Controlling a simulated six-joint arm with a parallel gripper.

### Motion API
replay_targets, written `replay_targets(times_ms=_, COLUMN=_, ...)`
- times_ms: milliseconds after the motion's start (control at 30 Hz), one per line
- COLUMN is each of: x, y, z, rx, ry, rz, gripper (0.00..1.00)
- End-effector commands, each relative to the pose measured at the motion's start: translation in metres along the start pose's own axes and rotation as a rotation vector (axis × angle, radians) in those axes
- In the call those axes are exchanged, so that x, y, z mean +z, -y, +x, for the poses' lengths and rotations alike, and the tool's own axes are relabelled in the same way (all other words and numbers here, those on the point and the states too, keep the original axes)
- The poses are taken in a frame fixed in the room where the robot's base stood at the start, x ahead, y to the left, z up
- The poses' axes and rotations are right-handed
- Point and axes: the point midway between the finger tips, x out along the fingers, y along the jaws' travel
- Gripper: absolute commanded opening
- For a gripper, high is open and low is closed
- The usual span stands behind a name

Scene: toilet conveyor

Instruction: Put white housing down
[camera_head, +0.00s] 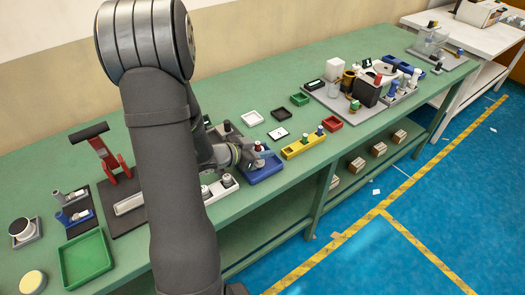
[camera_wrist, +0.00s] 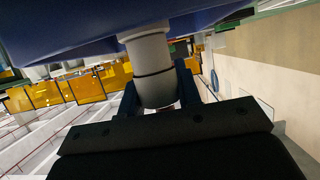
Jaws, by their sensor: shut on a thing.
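The white housing (camera_wrist: 152,62), a pale rounded cylinder with a dark ring, is between the two dark blue fingers of my gripper (camera_wrist: 158,92) in the wrist view. My gripper is shut on it. Its far end meets a blue surface (camera_wrist: 70,28) in the picture; I cannot tell whether they touch. In the head view my gripper (camera_head: 248,158) is at the blue tray (camera_head: 265,174) near the bench's front edge. The housing shows there only as a small pale part (camera_head: 258,163), partly hidden among the fingers.
A yellow tray (camera_head: 303,147) with small parts stands right of the blue tray. A white block with knobs (camera_head: 220,188) is close on the left. The green bench (camera_head: 230,97) has free room at the back.

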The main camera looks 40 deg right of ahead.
Motion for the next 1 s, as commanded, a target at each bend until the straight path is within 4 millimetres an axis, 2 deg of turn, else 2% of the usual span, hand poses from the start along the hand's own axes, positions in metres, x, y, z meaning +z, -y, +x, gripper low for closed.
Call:
replay_targets(times_ms=100, x=0.0066, y=0.0001, z=0.0029, rx=-0.001, ry=0.0, rz=-0.001, gripper=0.04)
replay_targets(times_ms=500, x=0.0103, y=-0.0001, z=0.0045, rx=0.0, ry=0.0, rz=0.001, gripper=0.04)
replay_targets(times_ms=533, x=0.0099, y=-0.0001, z=0.0043, rx=-0.001, ry=0.0, rz=0.002, gripper=0.37)
replay_targets(times_ms=600, x=0.0097, y=-0.0001, z=0.0042, rx=-0.001, ry=0.0, rz=0.002, gripper=0.51)
replay_targets(times_ms=633, x=0.0097, y=-0.0001, z=0.0042, rx=-0.001, ry=0.0, rz=0.002, gripper=0.53)
replay_targets(times_ms=1000, x=0.0058, y=0.0, z=0.0026, rx=-0.001, ry=-0.001, rz=0.001, gripper=0.53)
